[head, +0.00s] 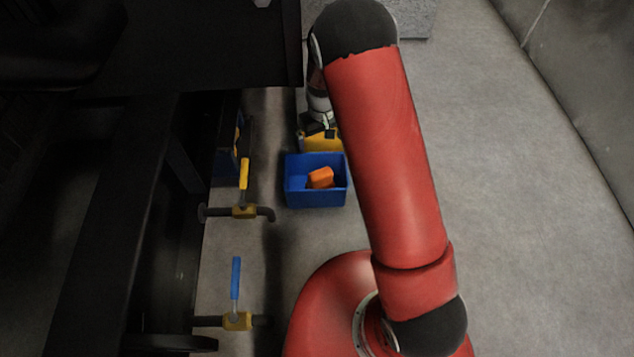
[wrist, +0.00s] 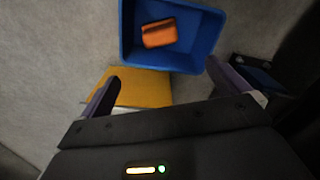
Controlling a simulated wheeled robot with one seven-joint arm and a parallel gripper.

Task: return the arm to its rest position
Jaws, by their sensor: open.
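My gripper shows at the bottom of the wrist view (wrist: 160,88), with its two fingers wide apart and nothing between them. In the head view my red arm reaches up and away, and its wrist end (head: 318,108) hangs over the floor just beyond the blue bin; the fingers are too small to make out there. The blue bin (head: 315,200) stands on the floor with an orange block (head: 320,178) inside. In the wrist view the bin (wrist: 128,45) and the orange block (wrist: 159,33) lie ahead of the fingertips.
A yellow object (head: 325,142) sits behind the bin and also shows below the fingers (wrist: 145,88). Left are pipe valves with a yellow handle (head: 243,174) and a blue handle (head: 236,278), beside dark machinery (head: 110,200). The grey floor (head: 500,200) at right is clear up to the wall.

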